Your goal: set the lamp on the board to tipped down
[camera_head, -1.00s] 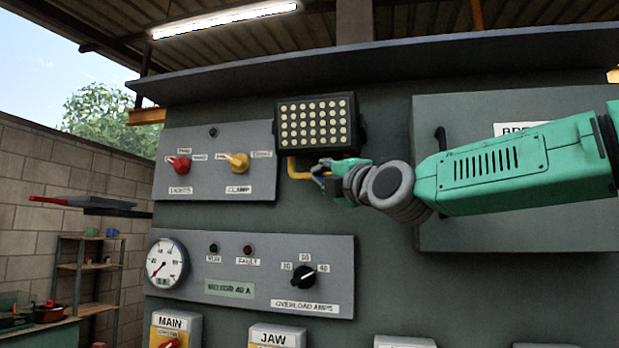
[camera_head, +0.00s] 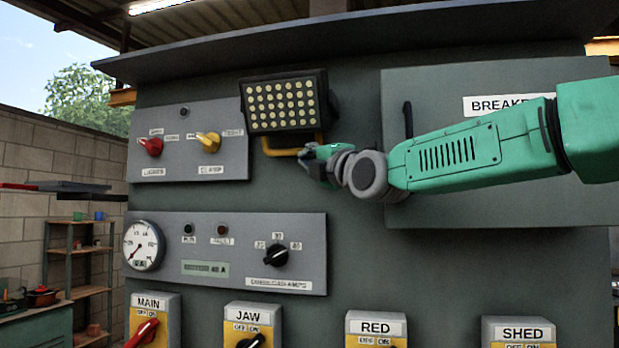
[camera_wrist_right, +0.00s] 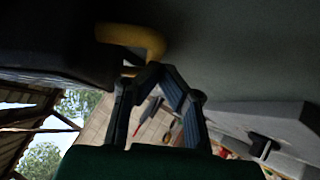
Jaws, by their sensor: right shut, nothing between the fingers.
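The lamp (camera_head: 283,104) is a dark box with rows of pale round lights, mounted high on the grey board (camera_head: 350,235). Its lit face points outward; its exact tilt is hard to judge. A yellow handle (camera_head: 280,152) hangs just under it. My right gripper (camera_head: 304,158) is shut and empty at the right end of the handle. In the right wrist view the closed fingertips (camera_wrist_right: 162,70) are just below the bend of the yellow handle (camera_wrist_right: 138,38); I cannot tell whether they touch it. My left gripper is not in view.
Left of the lamp is a panel with a red knob (camera_head: 150,146) and a yellow knob (camera_head: 208,141). A gauge (camera_head: 144,245) and black dial (camera_head: 275,254) sit below. The breaker cabinet (camera_head: 440,88) stands right, behind my arm. Labelled switches line the bottom. An overhang (camera_head: 350,38) is above.

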